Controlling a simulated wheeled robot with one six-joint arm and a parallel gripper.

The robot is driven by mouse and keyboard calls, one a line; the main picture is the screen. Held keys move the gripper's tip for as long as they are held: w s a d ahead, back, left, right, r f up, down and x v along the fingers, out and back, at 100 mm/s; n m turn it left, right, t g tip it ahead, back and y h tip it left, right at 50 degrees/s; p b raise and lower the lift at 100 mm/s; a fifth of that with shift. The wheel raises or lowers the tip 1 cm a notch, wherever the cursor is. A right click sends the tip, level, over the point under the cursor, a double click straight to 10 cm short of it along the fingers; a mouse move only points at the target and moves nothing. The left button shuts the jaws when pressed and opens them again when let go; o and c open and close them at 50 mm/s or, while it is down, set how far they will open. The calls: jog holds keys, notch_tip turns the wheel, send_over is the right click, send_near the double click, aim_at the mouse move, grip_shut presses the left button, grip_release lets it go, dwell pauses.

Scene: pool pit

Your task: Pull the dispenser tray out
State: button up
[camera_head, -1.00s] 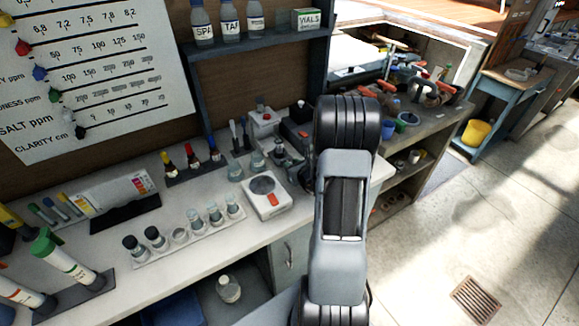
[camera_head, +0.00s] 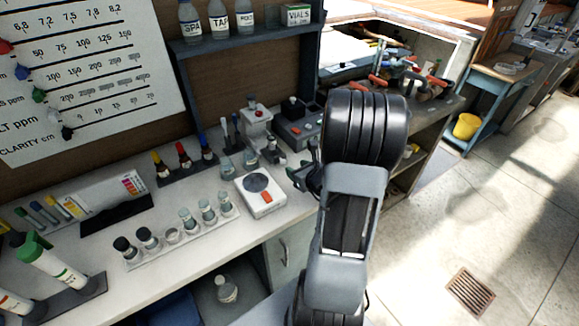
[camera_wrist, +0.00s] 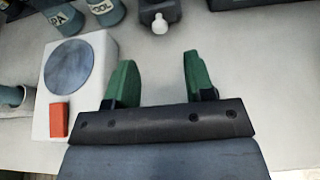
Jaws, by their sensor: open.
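A pale dispenser-like unit (camera_head: 257,118) stands at the back of the counter. A small dark block with a pale knob (camera_head: 272,152) sits at its front and looks like the tray. In the wrist view a dark block with a white knob (camera_wrist: 158,22) shows at the top edge, cut off by the frame. My gripper (camera_wrist: 157,72) is open, with its two green fingers apart and bare counter between them. The knob lies beyond the fingertips, roughly in line with the gap, not touched. In the head view my gripper (camera_head: 302,177) is partly hidden by my arm.
A white scale (camera_head: 262,203) with a red button is left of my gripper and also shows in the wrist view (camera_wrist: 105,60). Vials in a rack (camera_head: 180,235) stand further left. A grey box (camera_head: 300,130) is at the back right. The counter's front edge is near.

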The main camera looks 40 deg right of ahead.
jog(key=v, duration=0.3)
jog(key=shift+s+d+r, duration=0.1)
jog(key=shift+s+r+p, duration=0.1)
jog(key=shift+r+p, duration=0.25)
jog(key=shift+p, duration=0.7)
jog(key=shift+s+p, duration=0.1)
jog(key=shift+p, duration=1.05)
jog(key=s+p, duration=0.1)
jog(key=p, duration=0.2)
jog(key=shift+r, duration=0.2)
jog(key=shift+s+p, duration=0.35)
jog(key=shift+p, duration=0.45)
jog(key=shift+f, duration=0.1)
